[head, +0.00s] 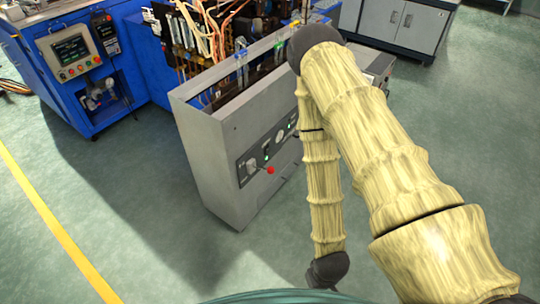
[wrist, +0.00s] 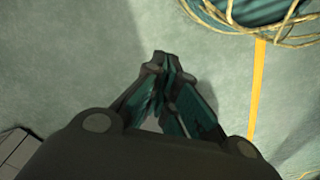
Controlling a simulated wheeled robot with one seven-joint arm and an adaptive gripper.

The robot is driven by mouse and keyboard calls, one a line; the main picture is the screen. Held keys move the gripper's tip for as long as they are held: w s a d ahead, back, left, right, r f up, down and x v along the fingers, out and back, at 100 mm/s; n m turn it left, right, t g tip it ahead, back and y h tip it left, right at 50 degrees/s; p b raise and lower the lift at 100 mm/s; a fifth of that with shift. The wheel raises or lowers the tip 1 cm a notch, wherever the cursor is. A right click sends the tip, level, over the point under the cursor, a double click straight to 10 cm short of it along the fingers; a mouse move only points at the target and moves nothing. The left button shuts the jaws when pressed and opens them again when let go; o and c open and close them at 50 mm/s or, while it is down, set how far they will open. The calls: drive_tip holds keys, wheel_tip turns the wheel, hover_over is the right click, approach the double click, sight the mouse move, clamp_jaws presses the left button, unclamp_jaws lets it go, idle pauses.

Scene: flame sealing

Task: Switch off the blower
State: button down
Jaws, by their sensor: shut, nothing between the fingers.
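A grey cabinet (head: 215,150) stands in the middle of the head view. Its front panel carries a grey switch or socket (head: 249,167), a red knob (head: 270,170), a round gauge (head: 280,136) and small green lights. I cannot tell which control belongs to the blower, and no blower can be clearly made out. My arm hides the right part of the panel. My gripper (wrist: 162,64) shows in the wrist view, its fingertips together and empty, above bare floor. The panel is not recognisable in that view, and the fingers are not visible in the head view.
A blue machine (head: 75,65) with a button panel stands at the back left. Grey lockers (head: 400,22) stand at the back. Glass tubes and cables rise above the cabinet. In the wrist view, coiled cable (wrist: 262,30) lies near a yellow floor line (wrist: 257,85).

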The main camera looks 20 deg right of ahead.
drive_tip(key=w+f+n+t+y+b, duration=0.25)
drive_tip(key=w+f+b, duration=0.2)
drive_tip(key=w, duration=0.55)
drive_tip(key=w+f+n+t+y+b, duration=0.1)
drive_tip(key=w+f+n+t+b, duration=0.4)
drive_tip(key=w, duration=0.6)
drive_tip(key=w+f+n+t+y+b, duration=0.1)
drive_tip(key=w+f+n+b, duration=0.15)
drive_tip(key=w+b, duration=0.6)
drive_tip(key=w+d+r+n+t+y+b, duration=0.3)
drive_tip(key=w+d+n+b, duration=0.3)
drive_tip(key=w, duration=0.4)
drive_tip(key=w+d+r+n+t+y+b, duration=0.3)
drive_tip(key=w+d+n+b, duration=0.3)
drive_tip(key=w+n+b, duration=0.3)
drive_tip(key=shift+w+r+n+y+b, duration=0.3)
drive_tip(key=shift+w+y+b, duration=0.25)
drive_tip(key=shift+w, duration=0.15)
drive_tip(key=shift+w+a, duration=0.1)
drive_tip(key=b, duration=0.5)
approach(264, 149)
drive_tip(key=x, duration=0.2)
drive_tip(key=f+x, duration=0.1)
drive_tip(key=x, duration=0.2)
drive_tip(key=shift+w+a+r, duration=0.15)
drive_tip(key=shift+w+a, duration=0.15)
drive_tip(key=shift+w, duration=0.2)
drive_tip(key=shift+r+p, duration=0.15)
drive_tip(key=shift+p, duration=0.2)
